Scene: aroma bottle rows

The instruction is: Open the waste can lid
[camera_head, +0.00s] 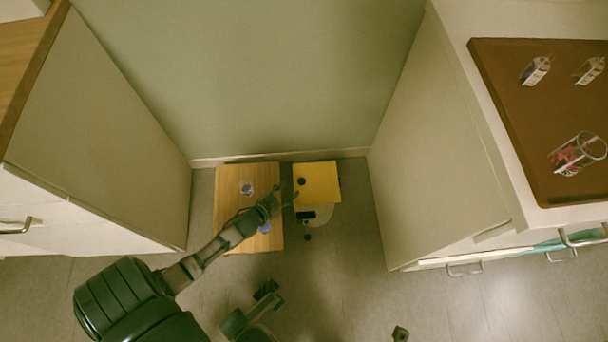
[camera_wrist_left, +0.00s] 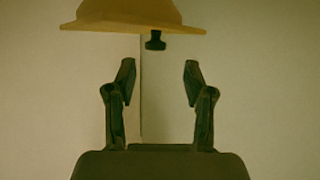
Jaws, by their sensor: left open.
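In the left wrist view the left gripper (camera_wrist_left: 159,75) is open and empty. A yellow-brown lid-like slab (camera_wrist_left: 120,22) and a dark knob (camera_wrist_left: 154,41) sit beyond the fingertips, apart from them.
A low wooden stand (camera_head: 230,190) with small bottles stands left of the can, under my left forearm. Cabinets (camera_head: 110,130) and (camera_head: 440,150) flank the nook on both sides. The front floor is mostly clear.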

